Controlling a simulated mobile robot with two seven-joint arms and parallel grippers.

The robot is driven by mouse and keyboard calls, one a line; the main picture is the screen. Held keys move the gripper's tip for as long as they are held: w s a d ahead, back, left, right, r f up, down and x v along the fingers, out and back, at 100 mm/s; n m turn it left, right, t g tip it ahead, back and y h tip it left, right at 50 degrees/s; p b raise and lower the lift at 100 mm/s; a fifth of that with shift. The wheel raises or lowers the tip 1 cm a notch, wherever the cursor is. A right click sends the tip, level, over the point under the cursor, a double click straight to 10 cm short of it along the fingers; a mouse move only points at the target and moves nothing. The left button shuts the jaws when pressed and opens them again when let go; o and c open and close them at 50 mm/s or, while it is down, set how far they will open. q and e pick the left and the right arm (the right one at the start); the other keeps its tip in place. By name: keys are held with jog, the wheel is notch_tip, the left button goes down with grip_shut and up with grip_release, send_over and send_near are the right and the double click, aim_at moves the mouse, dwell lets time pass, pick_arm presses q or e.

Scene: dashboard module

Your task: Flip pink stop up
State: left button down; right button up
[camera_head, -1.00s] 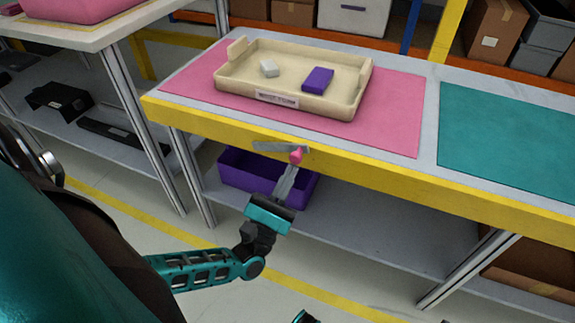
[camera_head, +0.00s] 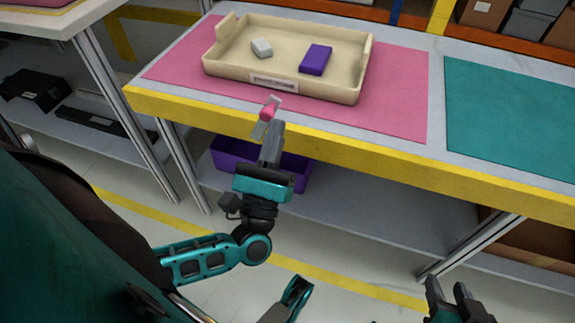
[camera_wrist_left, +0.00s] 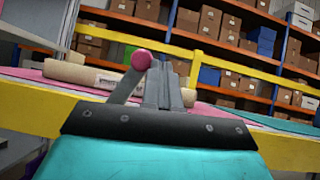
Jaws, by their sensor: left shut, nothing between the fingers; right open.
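The pink stop is a grey lever with a pink knob (camera_head: 267,113) at the yellow front edge of the table. The lever slants upward, with the knob near the tabletop's edge. In the left wrist view the knob (camera_wrist_left: 141,60) is at the upper end of the slanted grey lever (camera_wrist_left: 125,86). My left gripper (camera_head: 272,128) is shut and empty, its fingertips right beside the knob and lever. In the left wrist view the fingers (camera_wrist_left: 161,78) stand just right of the knob; I cannot tell whether they touch. My right gripper (camera_head: 459,293) is open and empty at the bottom right, away from the table.
A cream tray (camera_head: 225,76) sits on a pink mat (camera_head: 400,105), holding a grey block (camera_head: 262,47) and a purple block (camera_head: 315,59). A teal mat (camera_head: 510,120) lies to the right. A purple bin (camera_head: 230,158) stands on the shelf below. The floor in front is open.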

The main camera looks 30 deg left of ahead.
pick_arm(q)
jog(key=shift+s+a+r, duration=0.15)
jog(key=shift+a+r, duration=0.1)
jog(key=shift+a, duration=0.3)
jog(key=shift+s+a+r, duration=0.1)
jog(key=shift+a+r, duration=0.15)
jog(key=shift+a, duration=0.3)
jog(key=shift+s+a+r, duration=0.15)
jog(key=shift+a+r, duration=0.1)
jog(key=shift+a, duration=0.3)
